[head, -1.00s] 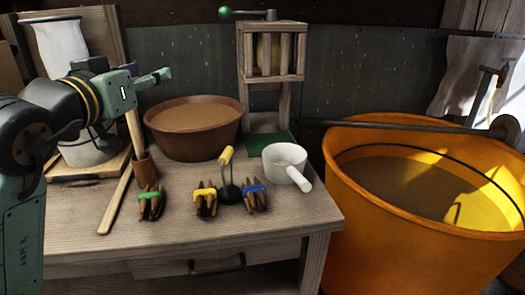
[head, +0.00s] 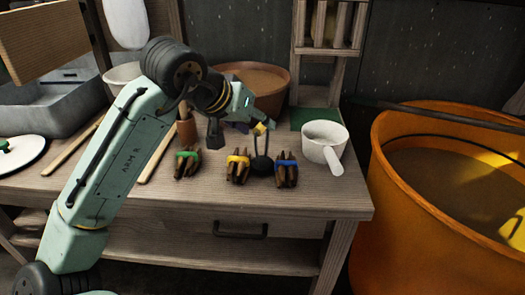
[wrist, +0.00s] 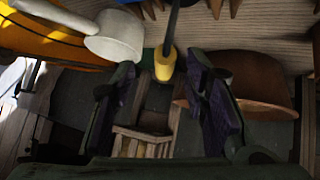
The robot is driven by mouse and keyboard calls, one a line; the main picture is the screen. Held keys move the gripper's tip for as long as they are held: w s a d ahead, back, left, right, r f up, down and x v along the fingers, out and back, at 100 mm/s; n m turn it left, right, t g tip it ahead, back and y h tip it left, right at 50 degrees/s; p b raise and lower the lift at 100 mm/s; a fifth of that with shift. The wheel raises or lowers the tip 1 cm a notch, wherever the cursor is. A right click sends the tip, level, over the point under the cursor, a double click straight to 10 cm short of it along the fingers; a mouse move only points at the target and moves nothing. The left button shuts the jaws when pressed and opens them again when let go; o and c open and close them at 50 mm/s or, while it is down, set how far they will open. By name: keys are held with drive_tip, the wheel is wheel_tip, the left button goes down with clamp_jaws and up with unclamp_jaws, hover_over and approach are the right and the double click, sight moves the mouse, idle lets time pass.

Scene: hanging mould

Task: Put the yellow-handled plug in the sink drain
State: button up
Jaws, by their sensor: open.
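The plug (head: 262,165) stands upright on the workbench, with a black base, a thin dark stem and a yellow handle on top. My gripper (head: 254,124) is at the height of the yellow handle, right by it. In the wrist view my gripper (wrist: 158,75) is open, and the yellow handle (wrist: 165,66) shows between the tips of its dark pads. I cannot tell whether a pad touches it.
Bundles with green (head: 188,155), yellow (head: 237,159) and blue (head: 286,162) bands stand near the plug. A white dipper (head: 323,142) is to the right, a brown bowl (head: 268,80) behind. An orange tub (head: 440,230) is at the far right; a white lid (head: 20,155) lies left.

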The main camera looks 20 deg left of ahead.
sight(258, 126)
drive_tip(key=x, duration=0.4)
drive_tip(key=shift+w+a+f+p, duration=0.15)
drive_tip(key=shift+a+f+p, duration=0.05)
drive_tip(key=shift+p, duration=0.1)
clamp_jaws()
idle(0.6)
